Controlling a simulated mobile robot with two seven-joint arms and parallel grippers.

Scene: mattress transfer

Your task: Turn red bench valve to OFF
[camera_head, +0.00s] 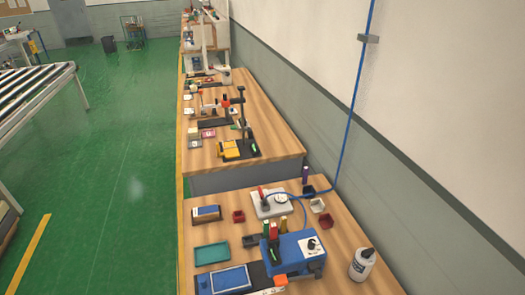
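A small red upright piece (261,192), which looks like the bench valve's handle, stands on a light grey plate (267,209) on the near wooden workbench (220,231). A round white gauge-like part (281,197) sits beside it. Neither of my grippers is in view.
A blue machine (292,250) with a black knob stands in front of the plate. A white bottle (362,264), a teal tray (212,253) and small red bins are around it. More benches extend behind. Open green floor (120,150) lies left; a roller conveyor (35,88) stands further left.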

